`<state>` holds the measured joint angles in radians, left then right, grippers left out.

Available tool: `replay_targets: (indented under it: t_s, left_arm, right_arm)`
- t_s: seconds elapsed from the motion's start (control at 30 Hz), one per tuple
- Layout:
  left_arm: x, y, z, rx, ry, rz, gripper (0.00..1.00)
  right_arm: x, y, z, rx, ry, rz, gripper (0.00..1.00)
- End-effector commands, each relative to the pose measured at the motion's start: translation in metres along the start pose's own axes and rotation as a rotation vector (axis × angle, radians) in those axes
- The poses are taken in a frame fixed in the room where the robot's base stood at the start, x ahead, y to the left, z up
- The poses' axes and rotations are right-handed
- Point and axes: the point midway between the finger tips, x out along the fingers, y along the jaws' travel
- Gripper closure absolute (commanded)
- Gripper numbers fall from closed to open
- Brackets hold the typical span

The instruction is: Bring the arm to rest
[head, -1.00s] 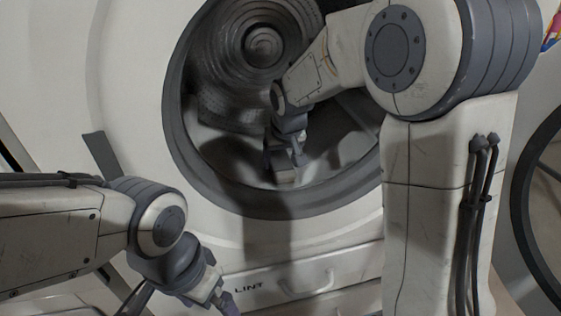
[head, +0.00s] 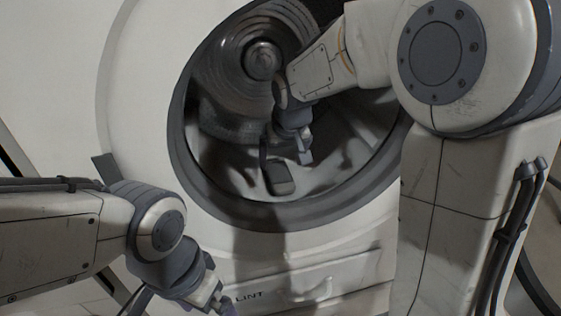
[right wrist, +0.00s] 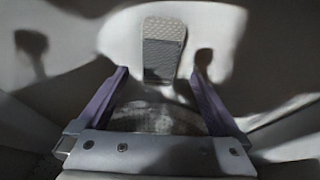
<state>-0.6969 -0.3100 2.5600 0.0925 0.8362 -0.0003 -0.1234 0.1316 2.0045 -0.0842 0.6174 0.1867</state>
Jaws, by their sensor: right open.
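My right arm reaches through the round opening of a white machine. Its gripper (head: 305,157) is inside the drum, in front of the drum floor. In the right wrist view the right gripper (right wrist: 160,74) shows two purple fingers wide apart, with nothing held between them. A small rounded grey block (head: 278,179) lies on the drum floor, below and left of that gripper. In the right wrist view the block (right wrist: 164,48) has a speckled light end and a dark part, beyond the fingertips and apart from them. My left gripper (head: 222,302) is at the bottom edge, partly cut off; its jaws are unclear.
The drum's ribbed back (head: 263,61) lies behind. Below the opening is a drawer marked LINT (head: 320,290) with a handle. My left arm is outside, before the machine's white front (head: 140,120).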

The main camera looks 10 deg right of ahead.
Motion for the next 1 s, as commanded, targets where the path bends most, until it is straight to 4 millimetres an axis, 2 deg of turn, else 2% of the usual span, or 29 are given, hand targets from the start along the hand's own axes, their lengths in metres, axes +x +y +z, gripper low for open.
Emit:
replay_targets:
  t_s: [0.03, 0.17, 0.57, 0.77, 1.0]
  left_arm:
    - [-0.005, 0.000, 0.000, 0.000, 0.000, 0.000, 0.00]
    - [-0.007, 0.001, 0.000, 0.000, 0.000, 0.000, 0.00]
    - [-0.006, 0.000, 0.000, 0.000, 0.000, 0.000, 0.00]
    - [0.001, 0.000, 0.000, 0.000, 0.000, 0.000, 0.00]
    - [0.018, -0.001, 0.001, 0.000, 0.000, 0.000, 0.00]
  right_arm:
    - [-0.009, 0.000, -0.001, 0.000, 0.001, -0.001, 0.00]
    - [-0.016, 0.000, 0.000, 0.000, 0.000, 0.000, 0.00]
    - [-0.015, 0.000, 0.001, 0.000, -0.001, 0.000, 0.00]
    - [-0.001, 0.000, 0.001, 0.000, -0.002, 0.000, 0.00]
    - [0.038, 0.000, 0.003, 0.000, -0.004, 0.001, 0.00]
